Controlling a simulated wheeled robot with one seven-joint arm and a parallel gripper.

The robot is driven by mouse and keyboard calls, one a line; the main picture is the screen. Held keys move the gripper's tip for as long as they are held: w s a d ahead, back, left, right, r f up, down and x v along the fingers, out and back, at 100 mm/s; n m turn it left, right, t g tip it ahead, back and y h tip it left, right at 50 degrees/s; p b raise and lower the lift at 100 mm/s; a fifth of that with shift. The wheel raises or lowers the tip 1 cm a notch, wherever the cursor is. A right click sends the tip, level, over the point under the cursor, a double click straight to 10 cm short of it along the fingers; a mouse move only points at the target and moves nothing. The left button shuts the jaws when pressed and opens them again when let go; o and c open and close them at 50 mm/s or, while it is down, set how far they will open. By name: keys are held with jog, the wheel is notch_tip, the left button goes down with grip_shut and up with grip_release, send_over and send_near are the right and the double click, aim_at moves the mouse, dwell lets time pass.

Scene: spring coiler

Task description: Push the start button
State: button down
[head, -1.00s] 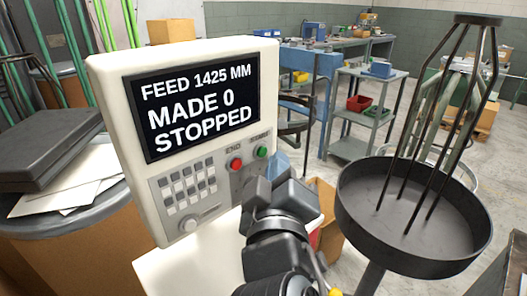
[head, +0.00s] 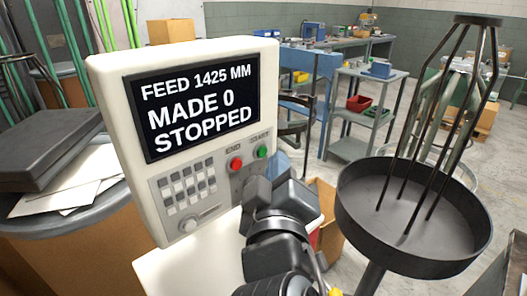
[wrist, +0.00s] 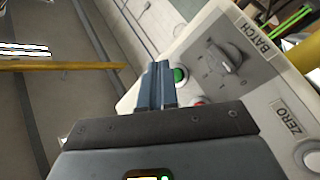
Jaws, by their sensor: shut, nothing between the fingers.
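The green button (head: 262,152), which I take for the start button, is on the right of the white control box's lower panel in the head view. A red button (head: 236,163) is to its left. The labels above them are too blurred to read surely. In the wrist view the green button (wrist: 180,75) shows just right of my gripper's fingertips (wrist: 160,66), which are shut and empty. The fingers look close beside it; I cannot tell whether they touch it. The red button (wrist: 197,100) is partly hidden behind my gripper.
The screen (head: 200,108) reads FEED 1425 MM, MADE 0, STOPPED. A keypad (head: 187,187) and a knob sit below it. The wrist view shows a BATCH knob (wrist: 225,57) and a ZERO label (wrist: 294,120). A round dark pan (head: 363,233) with upright rods stands right of my arm.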

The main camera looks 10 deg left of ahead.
jog(key=shift+w+a, duration=0.15)
dwell(0.5)
jog(key=shift+w+a, duration=0.1)
jog(key=shift+a, duration=0.1)
jog(key=shift+w+a, duration=0.25)
jog(key=shift+a, duration=0.05)
dwell(0.8)
jog(key=shift+d, duration=0.1)
jog(key=shift+s+d, duration=0.5)
dwell(0.4)
jog(key=s+d, duration=0.1)
jog(key=d, duration=0.1)
jog(key=s+d+p, duration=0.1)
jog(key=s+d, duration=0.1)
dwell(0.3)
dwell(0.5)
